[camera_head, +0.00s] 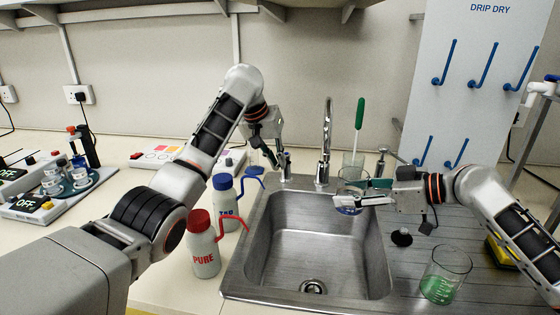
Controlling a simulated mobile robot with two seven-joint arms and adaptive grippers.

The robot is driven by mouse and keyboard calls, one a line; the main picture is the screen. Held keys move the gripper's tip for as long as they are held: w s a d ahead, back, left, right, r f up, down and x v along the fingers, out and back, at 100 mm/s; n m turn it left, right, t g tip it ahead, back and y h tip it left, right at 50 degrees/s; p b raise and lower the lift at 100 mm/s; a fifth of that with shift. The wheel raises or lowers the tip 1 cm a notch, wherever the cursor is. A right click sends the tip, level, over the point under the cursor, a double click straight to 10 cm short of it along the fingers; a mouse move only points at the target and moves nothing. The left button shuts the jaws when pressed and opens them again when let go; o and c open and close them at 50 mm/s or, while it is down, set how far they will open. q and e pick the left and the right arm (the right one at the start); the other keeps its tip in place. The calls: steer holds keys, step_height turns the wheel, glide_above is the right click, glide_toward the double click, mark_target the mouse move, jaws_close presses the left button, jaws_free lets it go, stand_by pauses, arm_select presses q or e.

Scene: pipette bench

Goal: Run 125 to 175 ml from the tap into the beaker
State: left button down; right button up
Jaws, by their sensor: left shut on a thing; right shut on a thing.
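The chrome tap (326,140) rises behind the steel sink (312,235), its spout curving over the basin. My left gripper (277,158) is at the small tap handle post (285,167) left of the spout and is shut, apparently on that handle; its fingertips are partly hidden. My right gripper (362,198) is shut on a clear glass beaker (347,184) and holds it over the back right of the basin, near the spout. A bluish tint shows low in this beaker; its level is too small to read. I cannot make out a water stream.
Another beaker (440,290) with green liquid stands on the right drainboard, near a black stopper (401,237). A red-capped PURE bottle (204,250) and a blue-capped TAP bottle (226,205) stand left of the sink. A green-handled brush (359,115) stands behind it.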

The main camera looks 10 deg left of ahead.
arm_select(q)
steer(key=shift+w+a+m+g+h, duration=0.3)
steer(key=shift+a+m, duration=0.35)
steer(key=shift+m, duration=0.35)
steer(key=shift+w+a+m+g+h, duration=0.25)
steer(key=shift+a+m, duration=0.4)
steer(key=shift+m, duration=0.35)
steer(key=c, duration=2.1)
jaws_free()
steer(key=shift+c, duration=0.2)
steer(key=shift+r, duration=0.1)
steer(key=v, duration=1.2)
steer(key=shift+a, duration=0.1)
